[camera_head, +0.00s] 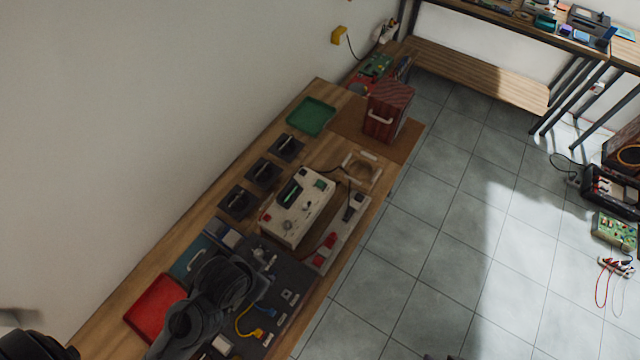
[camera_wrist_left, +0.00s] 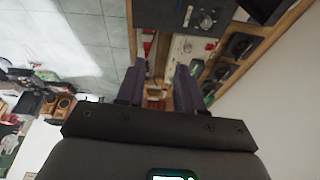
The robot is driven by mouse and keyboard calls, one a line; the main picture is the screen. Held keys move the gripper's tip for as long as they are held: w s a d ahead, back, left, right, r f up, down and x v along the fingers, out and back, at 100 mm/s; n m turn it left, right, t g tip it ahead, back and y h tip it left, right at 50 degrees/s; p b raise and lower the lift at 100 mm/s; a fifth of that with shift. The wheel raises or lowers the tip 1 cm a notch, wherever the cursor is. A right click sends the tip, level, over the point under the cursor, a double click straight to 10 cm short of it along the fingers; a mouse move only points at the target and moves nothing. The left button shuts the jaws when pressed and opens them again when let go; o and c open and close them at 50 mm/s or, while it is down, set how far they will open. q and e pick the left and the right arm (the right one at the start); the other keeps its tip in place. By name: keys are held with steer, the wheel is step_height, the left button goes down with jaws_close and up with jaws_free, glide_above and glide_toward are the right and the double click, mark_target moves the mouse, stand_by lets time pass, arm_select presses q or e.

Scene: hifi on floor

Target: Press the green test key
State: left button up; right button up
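A white tester box (camera_head: 299,208) stands on the wooden bench, with a dark green-tinted window, a round knob and a small green patch (camera_head: 319,184) near its far right corner. I cannot tell surely whether that patch is the green test key. In the left wrist view the tester (camera_wrist_left: 184,48) is partly hidden behind a finger of my left gripper (camera_wrist_left: 161,84). The gripper is open, its two dark fingers apart with nothing between them. In the head view my black left arm hangs over the near bench, and its fingers cannot be made out. My right gripper is not in view.
A white power strip (camera_head: 341,232) with red parts lies right of the tester. Several black holders (camera_head: 263,172) stand on its left. A dark mat (camera_head: 291,276) with small parts, a red tray (camera_head: 155,305), a green tray (camera_head: 311,116) and a red box (camera_head: 388,110) share the bench.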

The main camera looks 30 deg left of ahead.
arm_select(q)
jaws_close()
stand_by(1.4)
